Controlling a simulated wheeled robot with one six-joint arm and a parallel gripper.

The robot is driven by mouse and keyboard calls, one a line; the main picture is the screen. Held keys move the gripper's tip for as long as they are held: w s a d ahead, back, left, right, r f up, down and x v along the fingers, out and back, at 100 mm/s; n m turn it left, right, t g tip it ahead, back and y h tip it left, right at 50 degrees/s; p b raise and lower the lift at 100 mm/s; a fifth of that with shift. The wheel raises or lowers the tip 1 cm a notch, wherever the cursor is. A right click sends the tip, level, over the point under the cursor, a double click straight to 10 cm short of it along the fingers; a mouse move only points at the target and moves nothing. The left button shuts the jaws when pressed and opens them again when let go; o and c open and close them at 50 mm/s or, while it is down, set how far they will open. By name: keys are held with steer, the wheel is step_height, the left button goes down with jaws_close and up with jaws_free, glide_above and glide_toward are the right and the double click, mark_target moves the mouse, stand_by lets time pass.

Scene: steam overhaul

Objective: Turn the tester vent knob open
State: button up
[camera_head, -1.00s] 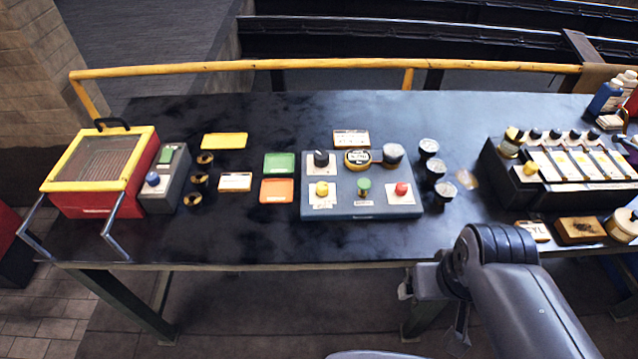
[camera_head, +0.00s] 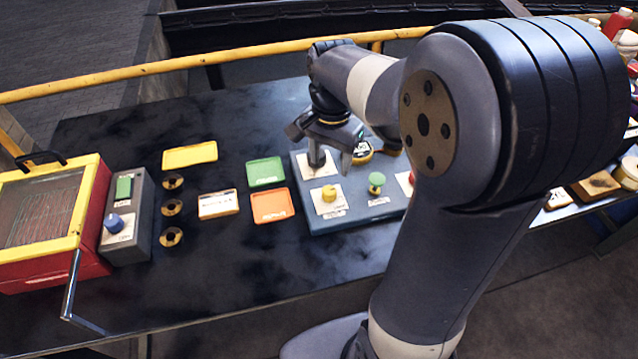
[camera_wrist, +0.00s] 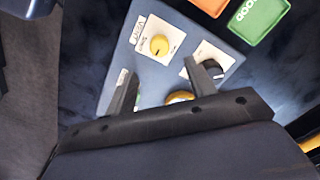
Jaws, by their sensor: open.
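The tester is a blue-grey box (camera_head: 345,216) on the black bench. A yellow knob (camera_head: 329,193) stands on a white plate at its front left. In the wrist view this yellow knob (camera_wrist: 159,45) has a label beside it that seems to read VENT. My gripper (camera_head: 332,150) is over the tester's back left part, near the black knob's plate. In the wrist view my gripper (camera_wrist: 160,72) is open and empty, with the yellow knob beyond the gap between the fingertips. The black knob (camera_wrist: 211,68) is beside the right finger. My arm hides the tester's right side.
A green knob (camera_head: 376,182) stands right of the yellow one on the tester. Green (camera_head: 266,171) and orange (camera_head: 272,206) trays lie to the left. A red box with a yellow-framed lid (camera_head: 88,190) stands farther left. A yellow rail (camera_head: 240,55) runs behind the bench.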

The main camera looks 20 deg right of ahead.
mark_target(329, 190)
step_height(329, 190, down, 9)
steer(key=shift+f, duration=0.1)
stand_by(0.4)
steer(key=c, duration=1)
steer(key=shift+o, duration=0.2)
